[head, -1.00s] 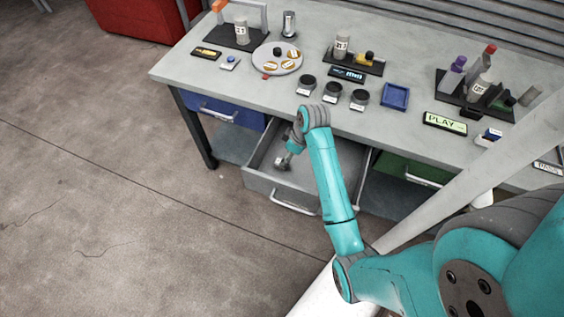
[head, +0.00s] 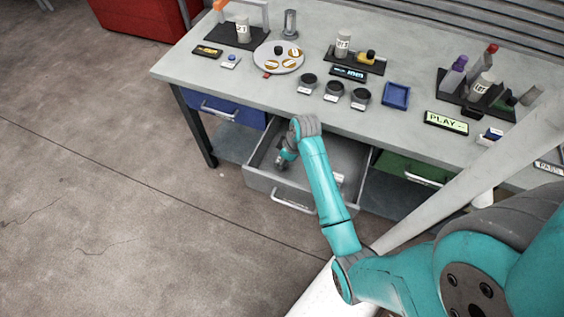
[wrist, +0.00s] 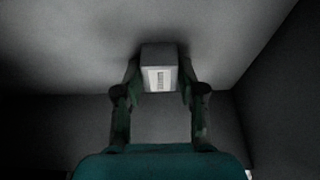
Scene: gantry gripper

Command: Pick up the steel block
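The steel block (wrist: 160,78) is a small grey block with a pale label on its near face, seen in the wrist view. My gripper (wrist: 160,70) has one finger on each side of the block, and its tips lie very near the block's sides. I see no clear contact; the fingers look open around it. In the head view my gripper (head: 283,162) is down inside the open grey drawer (head: 268,185), in its left part. The block is hardly visible there, hidden by the gripper.
The drawer's walls surround my gripper, with a handle (head: 293,203) at the front. A pale label (head: 338,178) shows at right in the drawer. The bench top (head: 215,85) above holds dishes, a round plate (head: 262,58) and a blue tray (head: 396,96). A blue drawer (head: 225,109) and green drawer (head: 412,168) flank it.

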